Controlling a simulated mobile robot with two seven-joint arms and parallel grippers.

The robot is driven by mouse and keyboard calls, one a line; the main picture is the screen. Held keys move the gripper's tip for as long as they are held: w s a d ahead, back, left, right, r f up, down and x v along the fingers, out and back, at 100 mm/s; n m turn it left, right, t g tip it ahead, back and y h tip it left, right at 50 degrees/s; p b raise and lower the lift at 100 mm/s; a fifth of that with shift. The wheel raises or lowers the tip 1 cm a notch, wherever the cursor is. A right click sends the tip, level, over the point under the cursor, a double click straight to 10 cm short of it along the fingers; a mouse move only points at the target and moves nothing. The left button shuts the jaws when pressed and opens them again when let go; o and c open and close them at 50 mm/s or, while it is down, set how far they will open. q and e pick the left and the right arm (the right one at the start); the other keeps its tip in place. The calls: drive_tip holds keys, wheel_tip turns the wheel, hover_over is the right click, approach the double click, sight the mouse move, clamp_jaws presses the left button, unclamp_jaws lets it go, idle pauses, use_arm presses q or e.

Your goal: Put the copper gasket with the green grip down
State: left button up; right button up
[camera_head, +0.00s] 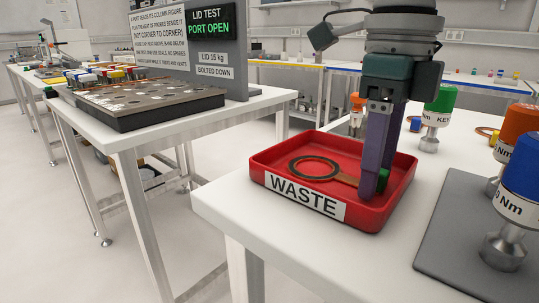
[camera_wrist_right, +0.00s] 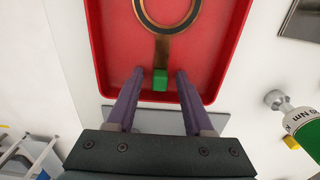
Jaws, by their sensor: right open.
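The copper gasket (camera_head: 314,168) is a dark ring with a copper tab and a green grip (camera_head: 383,180). It lies in the red tray labelled WASTE (camera_head: 262,164), with its grip toward the tray's near right side. My right gripper (camera_head: 375,188) points down into the tray at the green grip. In the right wrist view the ring (camera_wrist_right: 166,30) is cut off by the top edge. There the green grip (camera_wrist_right: 160,80) sits between the two purple fingers of the open gripper (camera_wrist_right: 159,76), with a gap on both sides. My left gripper is not in view.
Torque tools with green (camera_head: 437,105), orange (camera_head: 515,128) and blue (camera_head: 520,170) heads stand to the right of the tray. A grey mat (camera_head: 450,235) lies at the front right. A second table with a perforated plate (camera_head: 150,98) stands at left, across a floor gap.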

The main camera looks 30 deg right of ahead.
drive_tip(key=shift+r, duration=0.25)
wheel_tip(320, 180, up, 12)
drive_tip(key=p, duration=0.2)
idle(0.4)
